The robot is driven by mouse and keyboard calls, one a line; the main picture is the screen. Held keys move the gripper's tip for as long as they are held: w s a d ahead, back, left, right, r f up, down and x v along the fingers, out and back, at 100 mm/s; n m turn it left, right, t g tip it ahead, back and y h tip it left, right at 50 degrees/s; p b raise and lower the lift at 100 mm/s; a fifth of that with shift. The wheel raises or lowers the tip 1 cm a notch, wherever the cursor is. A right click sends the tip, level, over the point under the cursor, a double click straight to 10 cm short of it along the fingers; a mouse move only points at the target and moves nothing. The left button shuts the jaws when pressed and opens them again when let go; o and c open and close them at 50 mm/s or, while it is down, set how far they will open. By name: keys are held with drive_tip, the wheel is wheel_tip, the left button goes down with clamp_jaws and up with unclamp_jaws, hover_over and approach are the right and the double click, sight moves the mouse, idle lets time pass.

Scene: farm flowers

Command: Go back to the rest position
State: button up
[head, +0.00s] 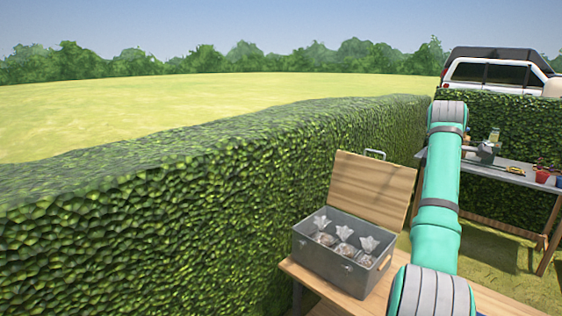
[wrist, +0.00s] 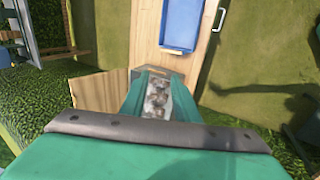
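My gripper shows in the wrist view (wrist: 160,76), with its teal fingers apart and nothing visibly held between them. It points down above the grey toolbox (head: 325,257), whose bags show in the gap between the fingers. Its fingertips cannot be seen in the head view, where my teal arm rises on the right. The toolbox stands on a wooden table with its wooden lid (head: 372,187) open. Several clear bags (head: 343,233) with brownish contents stand inside it; they also show in the wrist view (wrist: 157,97).
The wooden table (wrist: 146,30) carries a blue tray (wrist: 182,22) beside the toolbox. A tall hedge (head: 200,210) runs along the left. A grey worktable (head: 512,178) with pots and tools stands at the right, with a white vehicle (head: 495,72) behind it. Open grass lies beyond the hedge.

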drive_tip(key=w+a+f+m+t, duration=0.1)
drive_tip(key=w+a+f, duration=0.15)
drive_tip(key=f, duration=0.95)
drive_tip(key=w+a+f+t, duration=0.15)
drive_tip(key=a+f, duration=0.25)
drive_tip(key=f, duration=0.7)
drive_tip(key=w+a+f+m, duration=0.1)
drive_tip(key=w+a+f, duration=0.15)
drive_tip(key=f, duration=0.95)
drive_tip(key=s+a+f+m+t, duration=0.1)
drive_tip(key=s+a+f+t, duration=0.1)
drive_tip(key=s+a+f, duration=0.8)
drive_tip(key=s+a+f+m+t, duration=0.1)
drive_tip(key=s+a+f, duration=0.35)
drive_tip(key=f, duration=0.85)
drive_tip(key=s+a+f+m+t+y, duration=0.15)
drive_tip(key=s+a, duration=0.55)
drive_tip(key=s, duration=0.7)
drive_tip(key=s+a+f+m+t, duration=0.1)
drive_tip(key=s+a+f, duration=0.1)
drive_tip(key=s+a, duration=0.8)
drive_tip(key=s+a+r+m+t+y, duration=0.1)
drive_tip(key=s+r, duration=0.9)
drive_tip(key=s, duration=0.3)
drive_tip(key=s+a+r+m+t+y, duration=0.1)
drive_tip(key=s+r+t, duration=0.1)
drive_tip(key=s+r, duration=0.9)
drive_tip(key=shift+s+a+r+m+t, duration=0.2)
drive_tip(key=shift+s+a+m+t, duration=0.15)
drive_tip(key=shift+s, duration=0.55)
